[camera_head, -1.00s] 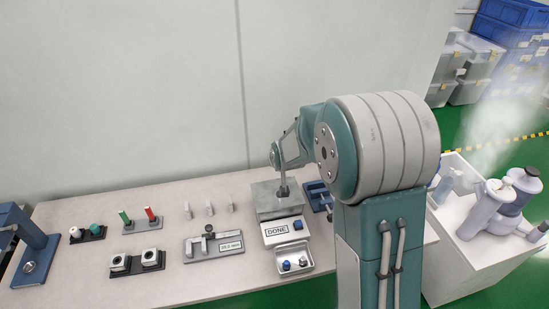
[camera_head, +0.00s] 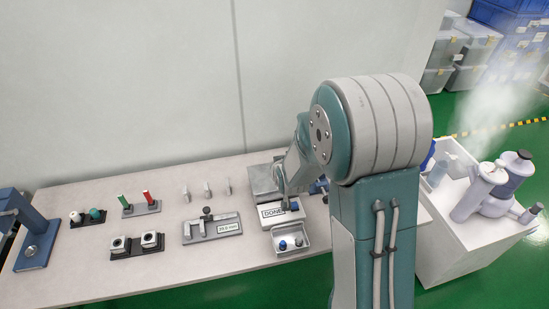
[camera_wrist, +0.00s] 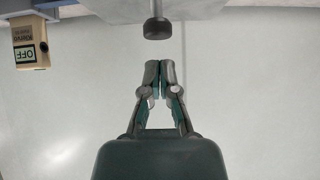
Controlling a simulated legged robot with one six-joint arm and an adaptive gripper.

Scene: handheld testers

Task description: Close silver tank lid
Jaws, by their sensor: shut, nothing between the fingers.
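The long table (camera_head: 100,288) holds a grey block (camera_head: 261,179), the DONE sign (camera_head: 272,210), a tray (camera_head: 303,245), a gauge (camera_head: 228,228) and small parts. A box marked OFF (camera_wrist: 31,45) shows in the wrist view. My arm hides part of the table.

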